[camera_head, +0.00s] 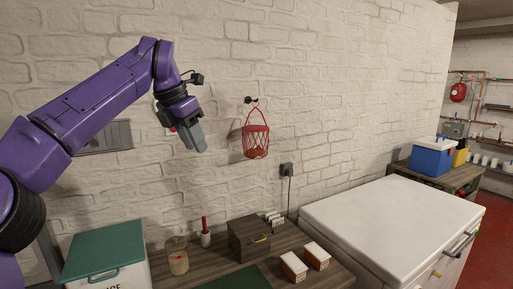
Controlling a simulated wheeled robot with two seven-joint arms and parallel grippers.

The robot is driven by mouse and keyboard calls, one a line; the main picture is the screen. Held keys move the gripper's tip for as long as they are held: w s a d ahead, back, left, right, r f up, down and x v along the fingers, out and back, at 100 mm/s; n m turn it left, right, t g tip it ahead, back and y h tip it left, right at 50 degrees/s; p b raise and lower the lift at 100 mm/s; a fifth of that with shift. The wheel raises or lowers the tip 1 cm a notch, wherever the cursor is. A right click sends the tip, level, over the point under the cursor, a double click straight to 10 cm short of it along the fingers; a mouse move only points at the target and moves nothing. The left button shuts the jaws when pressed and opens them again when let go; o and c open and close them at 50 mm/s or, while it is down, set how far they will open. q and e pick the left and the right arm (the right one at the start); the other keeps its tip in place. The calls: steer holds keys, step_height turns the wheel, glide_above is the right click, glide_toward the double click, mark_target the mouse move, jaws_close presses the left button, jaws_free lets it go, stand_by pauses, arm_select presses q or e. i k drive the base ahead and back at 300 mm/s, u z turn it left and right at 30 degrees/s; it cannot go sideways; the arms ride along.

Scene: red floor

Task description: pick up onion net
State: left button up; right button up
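The onion net (256,142) is a red mesh basket-like net. It hangs by its handle from a dark hook (250,100) on the white brick wall, near the middle of the head view. It looks like there is something reddish inside, but I cannot make out what. My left gripper (196,142) is raised to the left of the net, at about the same height in the picture and apart from it. Its grey fingers point down and look close together; the gap between them does not show. My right gripper is not in view.
Below is a wooden counter with a dark box (249,239), a glass jar (177,256), a red-handled brush (206,232) and small cartons (293,267). A green-lidded cooler (105,250) stands left. A white chest freezer (390,225) fills the right. A wall socket (287,169) sits right of the net.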

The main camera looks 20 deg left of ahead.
mark_target(251, 153)
steer(key=z, duration=0.05)
steer(key=i, duration=1.55)
